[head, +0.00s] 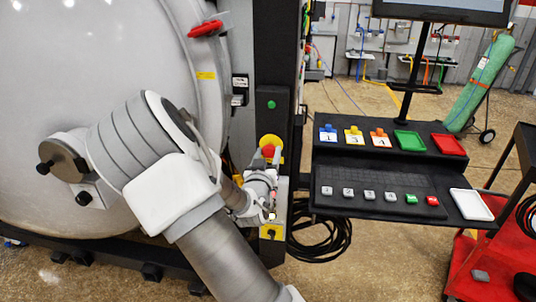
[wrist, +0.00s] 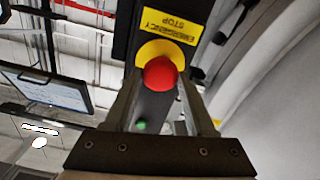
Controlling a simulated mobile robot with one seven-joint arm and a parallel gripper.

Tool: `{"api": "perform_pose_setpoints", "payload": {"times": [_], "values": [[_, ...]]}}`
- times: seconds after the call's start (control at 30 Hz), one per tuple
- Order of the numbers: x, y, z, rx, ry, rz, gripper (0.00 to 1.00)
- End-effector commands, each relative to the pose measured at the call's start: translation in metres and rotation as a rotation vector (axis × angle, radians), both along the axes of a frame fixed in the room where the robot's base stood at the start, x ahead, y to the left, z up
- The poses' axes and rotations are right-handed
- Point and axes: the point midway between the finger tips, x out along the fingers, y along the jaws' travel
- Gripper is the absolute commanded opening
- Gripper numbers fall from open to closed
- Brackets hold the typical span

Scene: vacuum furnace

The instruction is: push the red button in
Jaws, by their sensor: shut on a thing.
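The red button (wrist: 160,73) is a round mushroom head on a yellow disc (wrist: 150,53), with a yellow EMERGENCY STOP label (wrist: 172,27) that reads upside down in the wrist view. In the head view the red button (head: 268,151) sits on the dark post of the furnace, below a small green button (head: 272,104). My gripper (wrist: 161,84) has one finger on each side of the red button and is shut on it. How far the button is pressed cannot be told. In the head view my gripper (head: 267,172) is just below the button, its fingertips partly hidden.
The big grey furnace door (head: 100,60) with a red handle (head: 205,28) fills the left. A black console (head: 375,175) with small blocks and green and red trays stands at the right. Coiled black cable (head: 320,235) lies on the floor between. A red cart (head: 478,262) is farther right.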

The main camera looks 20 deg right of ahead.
Motion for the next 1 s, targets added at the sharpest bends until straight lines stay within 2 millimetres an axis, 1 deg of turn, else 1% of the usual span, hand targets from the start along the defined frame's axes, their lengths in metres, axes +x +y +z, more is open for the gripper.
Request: {"api": "perform_pose_setpoints", "payload": {"times": [0.17,0.4,0.67,0.7,0.83,1.0], "values": [[0.001,-0.001,-0.001,0.0,-0.002,-0.001,0.0],[0.013,-0.009,-0.001,0.001,-0.003,-0.001,0.0],[0.014,-0.01,0.001,-0.001,-0.003,0.001,0.0],[0.014,-0.01,0.002,-0.001,-0.003,0.001,0.62],[0.014,-0.009,0.001,-0.001,-0.002,0.0,0.86],[0.014,-0.009,0.001,-0.001,-0.001,0.0,0.86]]}}
